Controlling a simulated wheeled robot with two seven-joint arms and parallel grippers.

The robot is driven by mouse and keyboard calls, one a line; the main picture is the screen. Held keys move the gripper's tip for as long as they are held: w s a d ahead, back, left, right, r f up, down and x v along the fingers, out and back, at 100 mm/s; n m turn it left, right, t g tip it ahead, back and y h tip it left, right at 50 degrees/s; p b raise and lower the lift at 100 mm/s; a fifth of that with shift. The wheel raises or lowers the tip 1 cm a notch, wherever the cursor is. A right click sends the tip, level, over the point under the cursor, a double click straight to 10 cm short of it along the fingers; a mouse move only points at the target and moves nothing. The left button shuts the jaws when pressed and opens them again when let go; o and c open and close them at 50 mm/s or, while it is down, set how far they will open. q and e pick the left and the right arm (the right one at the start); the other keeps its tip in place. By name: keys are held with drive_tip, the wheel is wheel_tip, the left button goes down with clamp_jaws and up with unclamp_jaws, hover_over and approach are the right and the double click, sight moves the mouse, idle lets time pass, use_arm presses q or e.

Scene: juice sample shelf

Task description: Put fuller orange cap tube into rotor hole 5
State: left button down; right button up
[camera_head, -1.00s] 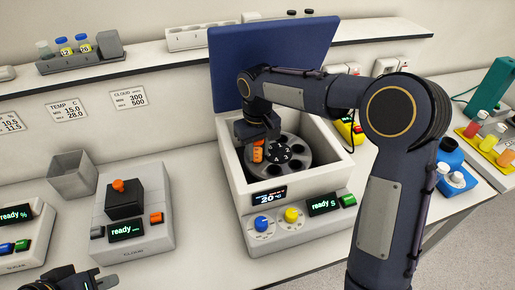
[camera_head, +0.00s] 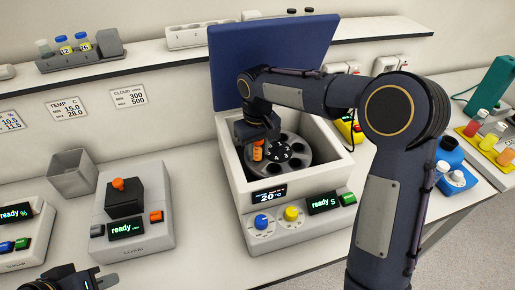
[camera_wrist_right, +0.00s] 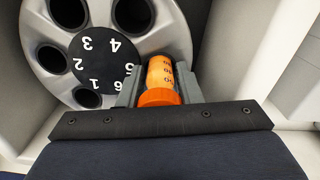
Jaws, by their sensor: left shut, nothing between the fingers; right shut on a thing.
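The orange-cap tube (camera_wrist_right: 158,97) holds orange liquid and has dark markings. My right gripper (camera_wrist_right: 160,88) is shut on it at the cap end. In the head view the tube (camera_head: 258,151) is at the left side of the rotor (camera_head: 284,165), under my right gripper (camera_head: 257,134). In the right wrist view the rotor (camera_wrist_right: 168,22) shows numbers 1, 2, 3, 4 and 6. The tube covers the rim area between 4 and 6; I cannot tell how deep it sits. My left gripper (camera_head: 105,282) is shut and empty at the bottom left.
The rotor sits inside a white centrifuge (camera_head: 235,185) with its blue lid (camera_head: 270,55) raised. Its walls surround the right gripper. A cloud meter (camera_head: 150,220) and an empty grey bin (camera_head: 73,180) stand left. A rack (camera_head: 75,62) with tubes is on the shelf.

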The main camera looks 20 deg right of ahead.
drive_tip(key=shift+r+p, duration=1.95)
drive_tip(key=shift+r, duration=0.35)
drive_tip(key=shift+f+b, duration=1.05)
drive_tip(key=shift+f, duration=0.95)
drive_tip(key=shift+s+f, duration=0.1)
drive_tip(key=shift+f, duration=0.4)
idle(0.4)
drive_tip(key=shift+r+p, duration=1.8)
drive_tip(key=shift+r, duration=0.7)
